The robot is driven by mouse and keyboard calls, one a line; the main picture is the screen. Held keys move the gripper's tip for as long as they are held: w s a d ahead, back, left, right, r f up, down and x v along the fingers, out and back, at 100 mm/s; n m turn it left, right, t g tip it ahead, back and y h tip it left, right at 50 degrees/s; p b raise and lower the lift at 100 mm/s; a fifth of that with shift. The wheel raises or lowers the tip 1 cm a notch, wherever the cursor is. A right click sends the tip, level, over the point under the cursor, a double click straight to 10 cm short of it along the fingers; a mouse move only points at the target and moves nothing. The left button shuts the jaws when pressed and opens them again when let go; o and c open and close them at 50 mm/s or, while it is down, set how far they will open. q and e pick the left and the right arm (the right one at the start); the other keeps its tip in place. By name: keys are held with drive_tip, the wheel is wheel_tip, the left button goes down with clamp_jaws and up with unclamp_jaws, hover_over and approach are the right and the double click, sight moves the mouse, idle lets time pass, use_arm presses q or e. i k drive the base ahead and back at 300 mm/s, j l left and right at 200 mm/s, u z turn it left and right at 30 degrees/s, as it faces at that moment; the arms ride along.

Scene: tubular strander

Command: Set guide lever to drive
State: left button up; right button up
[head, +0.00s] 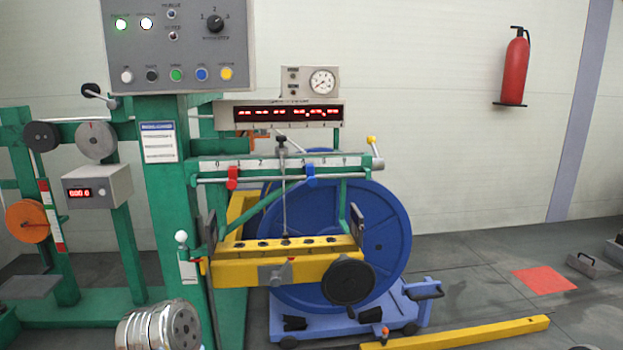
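No label that I can read names the guide lever. A short lever with a yellow knob (371,140) stands at the right end of the traverse guide bar (265,163), which carries a numbered scale. I cannot tell which one is the guide lever, nor read any drive marking. A red clamp (232,178) and a blue clamp (311,175) sit on the rod below the scale. Neither of my grippers is in view.
A grey control panel (185,50) hangs at the upper left. A blue reel (388,235) stands behind the yellow beam, above a blue trolley (345,327). A yellow bar (465,333) lies on the floor.

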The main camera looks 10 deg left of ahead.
sight(378, 164)
drive_tip(key=i+l+u, duration=0.1)
drive_tip(key=l, duration=0.35)
drive_tip(key=i+l+u, duration=0.1)
drive_tip(key=i+l, duration=0.15)
drive_tip(key=l, duration=0.25)
drive_tip(key=i+l+u, duration=0.1)
drive_tip(key=l, duration=0.4)
drive_tip(key=i+l+u, duration=0.15)
drive_tip(key=l, duration=0.35)
drive_tip(key=i+l+u, duration=0.1)
drive_tip(key=l, duration=0.4)
drive_tip(key=i+l+u, duration=0.1)
drive_tip(key=l, duration=0.4)
drive_tip(key=i+l+u, duration=0.1)
drive_tip(key=l, duration=0.45)
drive_tip(key=i, duration=0.05)
